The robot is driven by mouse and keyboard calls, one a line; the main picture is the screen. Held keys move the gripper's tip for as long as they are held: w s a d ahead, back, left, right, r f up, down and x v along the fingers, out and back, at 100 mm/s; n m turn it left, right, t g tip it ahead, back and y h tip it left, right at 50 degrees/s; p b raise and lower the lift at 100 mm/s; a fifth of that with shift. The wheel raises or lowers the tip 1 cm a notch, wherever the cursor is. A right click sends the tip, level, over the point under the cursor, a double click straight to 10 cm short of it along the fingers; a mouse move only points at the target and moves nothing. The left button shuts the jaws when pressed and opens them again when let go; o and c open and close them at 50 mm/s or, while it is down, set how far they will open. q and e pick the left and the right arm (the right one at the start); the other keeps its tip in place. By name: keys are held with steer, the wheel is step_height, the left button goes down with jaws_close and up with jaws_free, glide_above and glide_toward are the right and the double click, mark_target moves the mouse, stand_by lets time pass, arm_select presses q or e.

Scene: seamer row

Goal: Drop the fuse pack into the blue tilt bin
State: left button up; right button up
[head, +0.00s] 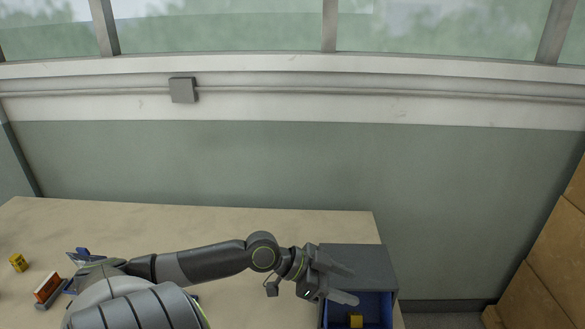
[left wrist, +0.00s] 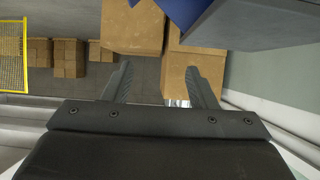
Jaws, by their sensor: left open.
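The blue tilt bin (head: 377,311) shows at the bottom right of the head view, inside a dark grey housing (head: 355,258). A small yellow block (head: 355,320) lies in the bin; I cannot tell for sure whether it is the fuse pack. My left gripper (head: 352,285) is over the housing and bin, with its fingers apart and nothing between them. In the left wrist view the open fingers (left wrist: 158,70) are empty, and a blue piece of the bin (left wrist: 187,10) shows at the top. My right gripper is not in view.
On the table (head: 200,222) at left are a yellow block with dark marks (head: 18,262) and an orange-red and white box (head: 47,287). A grey and blue item (head: 82,253) is partly hidden by my arm. Cardboard boxes (head: 550,270) stand at right. The table's middle back is clear.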

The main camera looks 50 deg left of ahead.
arm_select(q)
steer(key=p+v, duration=0.8)
steer(key=v, duration=0.4)
steer(key=shift+s+r+p, duration=0.2)
steer(key=shift+p, duration=0.2)
stand_by(0.8)
